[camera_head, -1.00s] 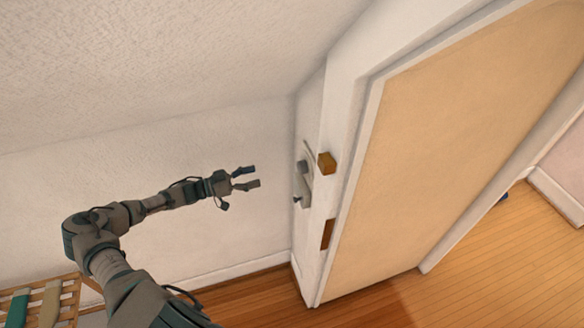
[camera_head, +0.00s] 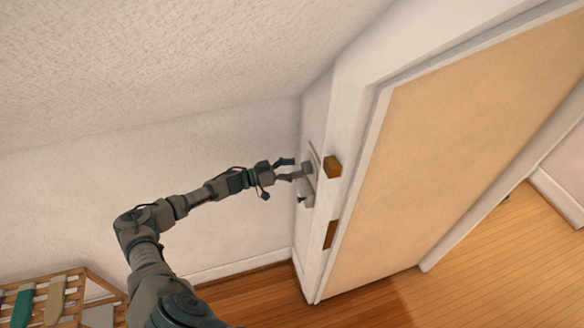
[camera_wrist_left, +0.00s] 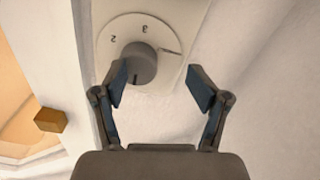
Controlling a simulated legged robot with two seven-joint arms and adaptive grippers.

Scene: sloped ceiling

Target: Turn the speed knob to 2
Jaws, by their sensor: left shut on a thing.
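The speed knob (camera_wrist_left: 139,64) is a round grey knob on a white dial (camera_wrist_left: 170,35). The numbers 2 and 3 show on the dial, 2 at the upper left and 3 at the top. A short dark mark shows at the knob's lower edge in the wrist view. In the head view the knob (camera_head: 307,169) is on the narrow wall beside the door frame. My left gripper (camera_head: 287,169) is at the knob and shut on it. In the wrist view my left gripper (camera_wrist_left: 160,88) has one finger overlapping the knob; the other finger looks apart from it. My right gripper is out of view.
A brown block (camera_head: 333,167) sticks out from the door frame just right of the dial; it also shows in the wrist view (camera_wrist_left: 50,120). A small grey fitting (camera_head: 306,200) is below the knob. A wooden slatted rack (camera_head: 60,290) stands at the lower left.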

